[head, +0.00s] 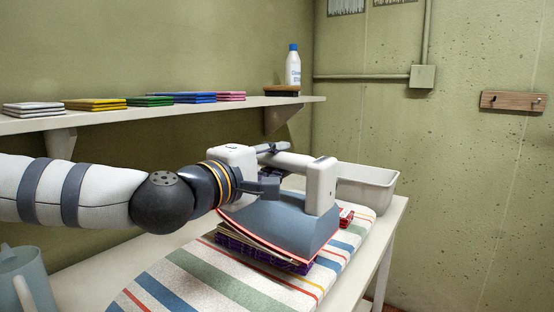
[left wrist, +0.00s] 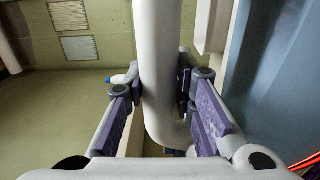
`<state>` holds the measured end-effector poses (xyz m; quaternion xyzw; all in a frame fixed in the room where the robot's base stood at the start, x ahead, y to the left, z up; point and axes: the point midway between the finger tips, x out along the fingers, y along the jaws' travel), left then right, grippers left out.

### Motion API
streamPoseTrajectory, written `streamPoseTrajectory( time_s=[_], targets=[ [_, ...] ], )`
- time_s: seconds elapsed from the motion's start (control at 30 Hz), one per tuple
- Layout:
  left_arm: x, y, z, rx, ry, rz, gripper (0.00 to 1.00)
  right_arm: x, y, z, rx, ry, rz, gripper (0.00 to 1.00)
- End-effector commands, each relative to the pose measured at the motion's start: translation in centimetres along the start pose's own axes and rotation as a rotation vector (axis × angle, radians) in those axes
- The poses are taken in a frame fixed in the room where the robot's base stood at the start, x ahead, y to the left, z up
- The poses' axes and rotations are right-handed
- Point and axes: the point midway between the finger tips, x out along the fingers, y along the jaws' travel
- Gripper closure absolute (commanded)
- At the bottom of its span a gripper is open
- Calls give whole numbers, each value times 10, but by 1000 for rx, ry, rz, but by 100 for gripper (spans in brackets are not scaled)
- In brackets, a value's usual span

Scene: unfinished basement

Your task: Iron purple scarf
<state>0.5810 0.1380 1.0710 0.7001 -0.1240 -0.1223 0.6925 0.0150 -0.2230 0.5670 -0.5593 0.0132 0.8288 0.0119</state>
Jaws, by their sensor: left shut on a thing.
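My left gripper (head: 268,178) is shut on the pale handle of a blue-grey iron (head: 285,225). In the left wrist view its purple-padded fingers (left wrist: 160,105) stand on both sides of the handle (left wrist: 160,60). The purple scarf (head: 255,257) is a folded, patterned stack on the striped ironing pad (head: 195,270). The iron is over the scarf and hides most of its top; only the front edge shows. I cannot tell whether the soleplate touches the cloth. A red patterned bit of cloth (head: 346,217) shows at the iron's right. My right gripper is not in view.
A pale bin (head: 366,187) stands behind the pad on the white table (head: 85,280). A blue-grey jug (head: 25,275) is at the left front. A wall shelf (head: 180,113) above holds folded cloths, a brush (head: 282,91) and a bottle (head: 293,68).

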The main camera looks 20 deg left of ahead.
Motion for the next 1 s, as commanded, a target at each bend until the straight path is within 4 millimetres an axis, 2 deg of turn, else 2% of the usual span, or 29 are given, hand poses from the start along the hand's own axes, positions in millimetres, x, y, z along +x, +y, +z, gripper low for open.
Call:
streamPoseTrajectory(
  time_s=[0.03, 1.0],
  targets=[
    [0, 4, 0, 2, 1, 10, 100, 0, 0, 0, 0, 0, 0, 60],
    [0, -7, 0, 3, 1, 8, 100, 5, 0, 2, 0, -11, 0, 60]
  ],
)
